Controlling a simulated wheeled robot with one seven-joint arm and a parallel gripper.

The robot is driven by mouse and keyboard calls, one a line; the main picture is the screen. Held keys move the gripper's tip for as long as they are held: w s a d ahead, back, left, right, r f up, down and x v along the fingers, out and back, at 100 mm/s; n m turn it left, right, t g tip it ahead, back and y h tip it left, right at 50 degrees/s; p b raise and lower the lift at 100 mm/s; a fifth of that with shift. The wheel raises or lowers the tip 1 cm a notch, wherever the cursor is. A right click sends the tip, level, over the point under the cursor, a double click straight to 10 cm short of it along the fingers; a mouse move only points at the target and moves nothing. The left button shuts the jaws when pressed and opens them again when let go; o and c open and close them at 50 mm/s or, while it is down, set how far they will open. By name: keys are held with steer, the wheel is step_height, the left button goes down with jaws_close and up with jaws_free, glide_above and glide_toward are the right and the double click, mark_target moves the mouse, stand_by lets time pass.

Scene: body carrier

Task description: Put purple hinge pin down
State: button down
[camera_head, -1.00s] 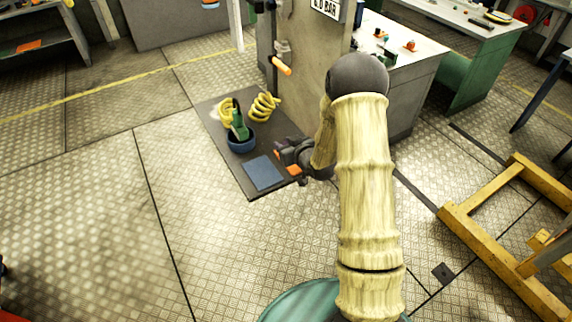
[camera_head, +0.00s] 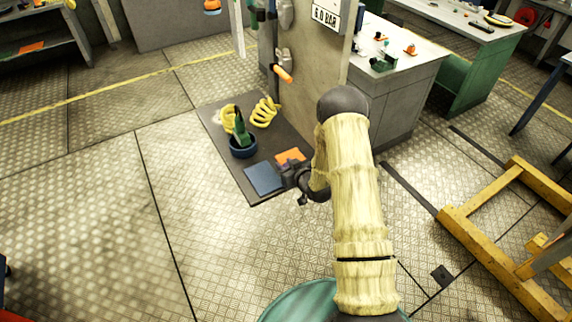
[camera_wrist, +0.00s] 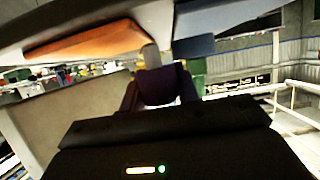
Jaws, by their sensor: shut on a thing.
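My gripper (camera_head: 286,173) is low over the dark mat (camera_head: 232,108), beside the right edge of a blue pad (camera_head: 264,179) and in front of an orange pad (camera_head: 290,156). In the wrist view a dark purple piece (camera_wrist: 164,84), which looks like the purple hinge pin, sits at the jaws, and the jaws are shut on it. The pin is too small to make out in the head view. The orange pad (camera_wrist: 90,42) and the blue pad (camera_wrist: 226,18) show beyond the jaws in the wrist view. I cannot tell whether the pin touches anything below.
A grey panel (camera_head: 308,80) rises behind the mat. A yellow frame (camera_head: 490,230) lies at right.

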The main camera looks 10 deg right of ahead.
steer(key=shift+f, duration=0.35)
steer(key=shift+f, duration=0.2)
steer(key=c, duration=1)
jaws_free()
steer(key=shift+c, duration=0.2)
steer(key=shift+w+r, duration=0.15)
steer(key=shift+a+r, duration=0.1)
steer(key=b+v, duration=0.4)
steer(key=v, duration=0.8)
